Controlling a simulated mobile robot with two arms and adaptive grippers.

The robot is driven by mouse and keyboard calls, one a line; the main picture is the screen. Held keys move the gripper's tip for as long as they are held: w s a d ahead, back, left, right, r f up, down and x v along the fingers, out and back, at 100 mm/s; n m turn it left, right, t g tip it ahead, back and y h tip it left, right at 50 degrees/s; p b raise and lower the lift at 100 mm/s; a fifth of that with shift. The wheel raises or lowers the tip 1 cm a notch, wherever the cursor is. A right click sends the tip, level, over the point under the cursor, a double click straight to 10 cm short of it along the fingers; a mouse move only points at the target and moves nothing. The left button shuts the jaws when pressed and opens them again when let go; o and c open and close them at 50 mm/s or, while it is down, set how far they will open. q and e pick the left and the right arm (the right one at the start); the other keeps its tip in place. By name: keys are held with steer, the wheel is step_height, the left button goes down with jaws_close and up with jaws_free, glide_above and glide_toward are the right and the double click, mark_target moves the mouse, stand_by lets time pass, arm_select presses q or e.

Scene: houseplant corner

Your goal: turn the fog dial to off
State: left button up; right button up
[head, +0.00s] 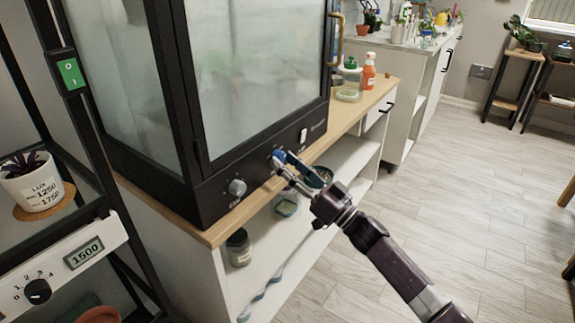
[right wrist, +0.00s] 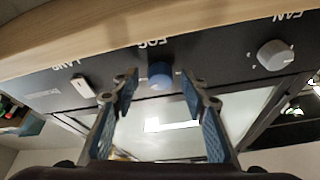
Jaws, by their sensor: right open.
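The fog dial (right wrist: 160,75) is a round blue knob on the black front panel of the glass cabinet, beside the upside-down label FOG in the right wrist view. My right gripper (right wrist: 160,88) is open, with one fingertip on either side of the dial and gaps between in that view. In the head view my right gripper (head: 284,165) is at the panel and largely hides the dial. I cannot tell how far the fingers reach around the dial, nor which way its pointer faces. My left gripper is not in view.
The grey fan knob (right wrist: 275,55) and the white lamp switch (right wrist: 83,88) flank the dial. The fogged cabinet (head: 255,70) stands on a wooden-topped bench (head: 230,222). Floor at right is open.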

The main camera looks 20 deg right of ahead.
steer(key=shift+c, duration=0.7)
jaws_close()
